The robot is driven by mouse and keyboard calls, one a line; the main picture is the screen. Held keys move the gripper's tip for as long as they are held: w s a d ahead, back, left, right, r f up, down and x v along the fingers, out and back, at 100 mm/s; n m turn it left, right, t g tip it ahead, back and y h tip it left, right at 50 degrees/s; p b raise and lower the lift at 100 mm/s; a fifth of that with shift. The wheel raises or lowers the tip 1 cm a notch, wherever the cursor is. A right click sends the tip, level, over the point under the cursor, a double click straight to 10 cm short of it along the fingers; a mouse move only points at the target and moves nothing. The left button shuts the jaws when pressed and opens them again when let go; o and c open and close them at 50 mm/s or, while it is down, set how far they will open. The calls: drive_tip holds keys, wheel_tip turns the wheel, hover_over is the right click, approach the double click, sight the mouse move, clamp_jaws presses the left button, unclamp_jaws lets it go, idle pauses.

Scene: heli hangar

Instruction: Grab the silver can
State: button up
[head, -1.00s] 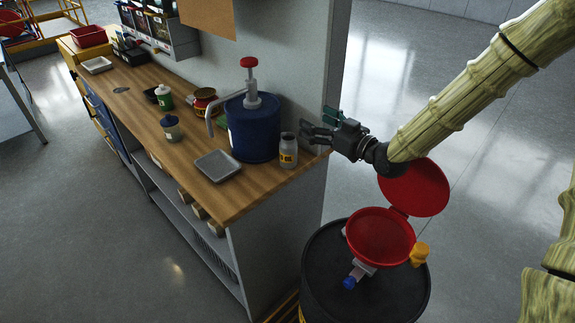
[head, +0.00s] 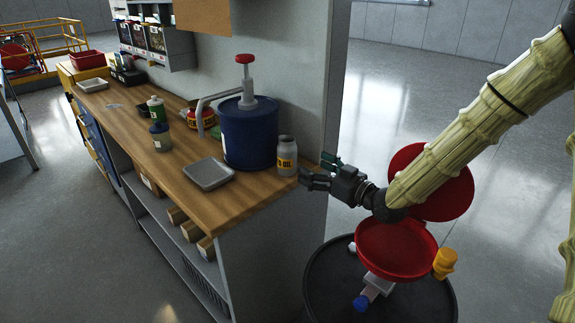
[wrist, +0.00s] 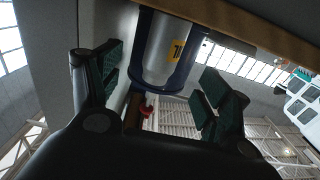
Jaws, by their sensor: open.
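The silver can (head: 287,156) stands upright on the right end of the wooden workbench (head: 232,205), near its edge. It has a yellow label with dark lettering, partly readable as "OIL". My gripper (head: 316,169) is open just right of the can, by the bench corner, with its fingers pointing left towards it. In the wrist view the can (wrist: 160,55) shows beyond and between the open fingers (wrist: 158,90), which appear empty. A gap to the can is visible.
A blue pump drum (head: 249,135) stands close behind the can to its left. A black barrel with a red funnel (head: 397,250) stands below my arm.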

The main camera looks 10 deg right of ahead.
sight(294, 162)
drive_tip(key=x, duration=0.5)
drive_tip(key=shift+w+a, duration=0.15)
drive_tip(key=shift+a, duration=0.05)
drive_tip(key=shift+f+p+x, duration=0.2)
drive_tip(key=shift+x, duration=1.1)
drive_tip(key=shift+f+p+x, duration=0.15)
drive_tip(key=shift+f+x, duration=0.05)
drive_tip(key=shift+x, duration=1.05)
drive_tip(key=shift+a, duration=0.15)
drive_tip(key=c, duration=1.2)
